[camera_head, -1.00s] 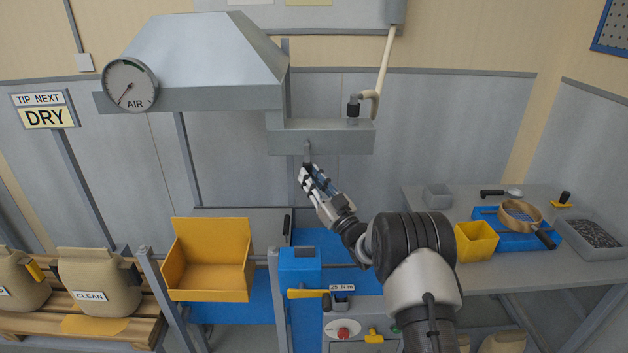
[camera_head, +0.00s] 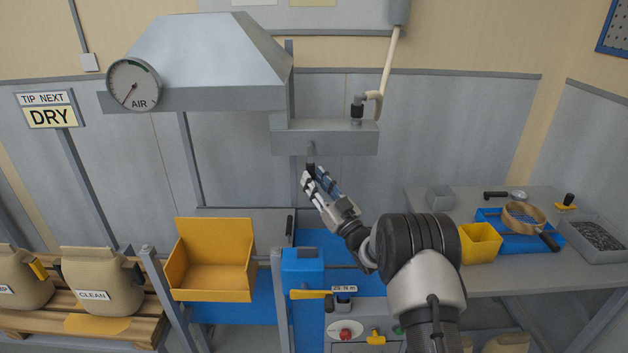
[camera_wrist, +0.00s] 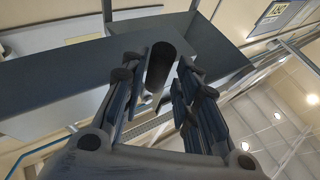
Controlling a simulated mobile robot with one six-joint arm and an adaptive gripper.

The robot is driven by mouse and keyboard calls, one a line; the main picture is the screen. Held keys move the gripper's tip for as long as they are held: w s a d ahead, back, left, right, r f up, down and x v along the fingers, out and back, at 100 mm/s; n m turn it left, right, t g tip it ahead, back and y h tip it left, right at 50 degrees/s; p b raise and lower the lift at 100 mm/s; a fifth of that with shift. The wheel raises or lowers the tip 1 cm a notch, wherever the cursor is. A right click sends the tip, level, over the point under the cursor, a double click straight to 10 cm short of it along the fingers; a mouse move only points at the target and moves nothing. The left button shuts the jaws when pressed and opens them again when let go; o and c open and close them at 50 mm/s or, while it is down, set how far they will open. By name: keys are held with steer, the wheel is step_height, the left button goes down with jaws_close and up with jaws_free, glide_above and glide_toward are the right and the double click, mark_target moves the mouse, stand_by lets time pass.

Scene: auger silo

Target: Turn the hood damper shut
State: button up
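The hood damper's handle (camera_head: 311,154) is a short dark lever hanging below the grey duct box (camera_head: 340,138), right of the sloped hood (camera_head: 205,55). My gripper (camera_head: 316,174) is just below it, reaching up from the lower right. In the wrist view the handle (camera_wrist: 160,66) shows as a dark cylinder between the fingertips of my gripper (camera_wrist: 170,62). The fingers look spread, with a narrow gap on the right; contact on the left cannot be told. The AIR gauge (camera_head: 134,85) on the hood's left has its needle toward the lower left.
A cream hose (camera_head: 386,65) meets the duct box from above. A yellow bin (camera_head: 213,262) and a blue block (camera_head: 302,266) with a yellow-handled tool lie below. A grey bench (camera_head: 495,276) with trays is at right, sacks (camera_head: 98,281) at left. Space around the handle is clear.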

steer(key=v, duration=1.1)
steer(key=shift+s, duration=0.15)
steer(key=shift+r, duration=0.1)
step_height(320, 180, up, 8)
steer(key=w+d+m+g+h, duration=0.2)
steer(key=h, duration=0.4)
steer(key=s+d+r+m+g+h, duration=0.1)
steer(key=s+d+r+g+h, duration=0.15)
steer(key=s, duration=0.25)
steer(key=s+d+r+m+g+h, duration=0.1)
steer(key=s+d+r+h, duration=0.15)
steer(key=s+h, duration=0.2)
steer(key=s+f+m+g, duration=0.1)
steer(key=s+f+g, duration=0.1)
steer(key=s, duration=1)
steer(key=s+a+f+g, duration=0.1)
steer(key=s+g, duration=0.3)
steer(key=s, duration=0.8)
steer(key=s+a+f+m+g, duration=0.1)
steer(key=s+f+g, duration=0.1)
steer(key=s, duration=1.1)
steer(key=shift+f+m+g, duration=0.3)
steer(key=shift+f+g, duration=0.1)
steer(key=shift+g, duration=0.05)
